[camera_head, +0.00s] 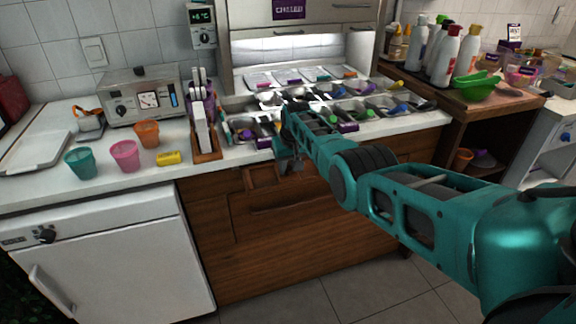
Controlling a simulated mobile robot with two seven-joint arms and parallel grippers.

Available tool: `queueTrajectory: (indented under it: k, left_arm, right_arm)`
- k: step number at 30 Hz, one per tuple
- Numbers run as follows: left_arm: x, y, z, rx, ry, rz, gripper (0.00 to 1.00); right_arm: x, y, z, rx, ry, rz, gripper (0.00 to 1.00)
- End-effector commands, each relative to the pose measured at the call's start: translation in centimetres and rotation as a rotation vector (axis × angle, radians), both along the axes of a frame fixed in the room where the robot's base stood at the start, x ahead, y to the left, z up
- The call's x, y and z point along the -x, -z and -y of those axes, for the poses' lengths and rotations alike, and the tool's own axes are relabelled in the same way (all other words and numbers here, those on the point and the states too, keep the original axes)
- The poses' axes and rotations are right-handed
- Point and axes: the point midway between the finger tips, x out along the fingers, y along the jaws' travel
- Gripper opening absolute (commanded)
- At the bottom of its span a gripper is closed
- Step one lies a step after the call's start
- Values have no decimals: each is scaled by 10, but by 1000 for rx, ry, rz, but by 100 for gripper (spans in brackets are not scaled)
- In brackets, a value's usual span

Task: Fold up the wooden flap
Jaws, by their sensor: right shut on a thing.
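A small brown wooden flap (262,178) shows at the front of the wooden cabinet, just below the white counter's edge. Its right part is hidden behind my gripper. My right gripper (291,167) points down at the counter's front edge and is shut on the flap. The exact contact and the flap's angle are too small to make out. My left gripper is out of view.
Topping trays (345,105) fill the counter behind my right arm. A teal cup (79,163), a pink cup (125,156) and an orange cup (147,134) stand at the left. Squeeze bottles (443,55) stand on the right-hand cart. The floor (350,295) in front is clear.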

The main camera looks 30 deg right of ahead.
Motion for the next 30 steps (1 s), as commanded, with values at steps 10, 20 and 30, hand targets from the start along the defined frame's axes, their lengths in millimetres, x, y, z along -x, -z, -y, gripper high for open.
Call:
queueTrajectory:
  k: [10, 20, 30]
  left_arm:
    - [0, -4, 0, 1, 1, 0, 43]
    - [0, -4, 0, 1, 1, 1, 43]
    - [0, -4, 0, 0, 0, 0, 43]
  right_arm:
    - [-11, -22, 4, 9, 3, 38, 0]
    - [-9, -19, 3, 8, 2, 31, 0]
    - [-8, -17, 3, 7, 1, 25, 40]
